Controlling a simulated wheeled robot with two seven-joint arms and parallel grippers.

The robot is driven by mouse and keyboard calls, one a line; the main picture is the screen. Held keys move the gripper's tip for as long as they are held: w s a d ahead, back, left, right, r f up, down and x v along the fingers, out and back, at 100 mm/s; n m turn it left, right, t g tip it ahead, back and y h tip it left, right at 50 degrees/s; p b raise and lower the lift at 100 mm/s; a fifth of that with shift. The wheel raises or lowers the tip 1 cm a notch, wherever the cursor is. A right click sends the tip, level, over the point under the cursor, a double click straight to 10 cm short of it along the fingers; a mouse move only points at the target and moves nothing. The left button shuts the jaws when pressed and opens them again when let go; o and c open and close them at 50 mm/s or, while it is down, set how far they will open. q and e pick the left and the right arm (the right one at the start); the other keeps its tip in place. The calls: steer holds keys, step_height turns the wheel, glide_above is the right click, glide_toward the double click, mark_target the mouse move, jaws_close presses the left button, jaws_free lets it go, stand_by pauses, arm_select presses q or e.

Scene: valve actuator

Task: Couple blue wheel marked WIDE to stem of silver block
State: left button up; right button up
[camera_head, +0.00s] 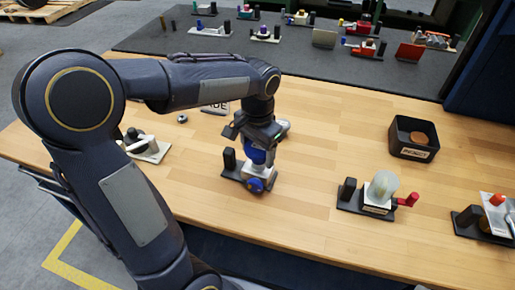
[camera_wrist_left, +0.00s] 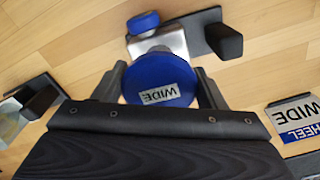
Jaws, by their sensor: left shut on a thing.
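My left gripper (camera_head: 259,148) is shut on the blue wheel (camera_head: 256,157), and its fingers (camera_wrist_left: 165,82) flank the wheel in the left wrist view. The wheel (camera_wrist_left: 158,72) carries a white label reading WIDE. The silver block (camera_head: 259,171) is on a black base directly below the wheel in the head view. In the left wrist view the silver block (camera_wrist_left: 165,42) shows just beyond the wheel's edge. The stem is hidden behind the wheel and gripper, so I cannot tell whether the wheel touches it. My right gripper is not in view.
A smaller blue knob (camera_head: 255,185) sticks out of the block's front, with a black post (camera_head: 229,159) beside it. A sign reading WHEEL WIDE (camera_wrist_left: 300,125) lies nearby. A unit with a translucent dome (camera_head: 381,188) and a black bin (camera_head: 412,140) stand right, with clear wood between.

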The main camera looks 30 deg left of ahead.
mark_target(257, 147)
arm_select(q)
steer(key=shift+f+b, duration=0.7)
steer(key=shift+f, duration=0.4)
steer(key=o, duration=1.1)
step_height(257, 147, up, 8)
steer(key=shift+f+p, duration=0.1)
steer(key=shift+p, duration=0.2)
steer(key=s+d+f+n+t+h, duration=0.2)
steer(key=s, duration=0.6)
steer(key=s+d+f+n+t+h, duration=0.1)
steer(key=s+d+f+n+t, duration=0.1)
steer(key=s, duration=0.6)
steer(key=shift+s+d+f+t+h, duration=0.2)
steer(key=shift+f+t+h, duration=0.25)
steer(key=shift+t, duration=0.35)
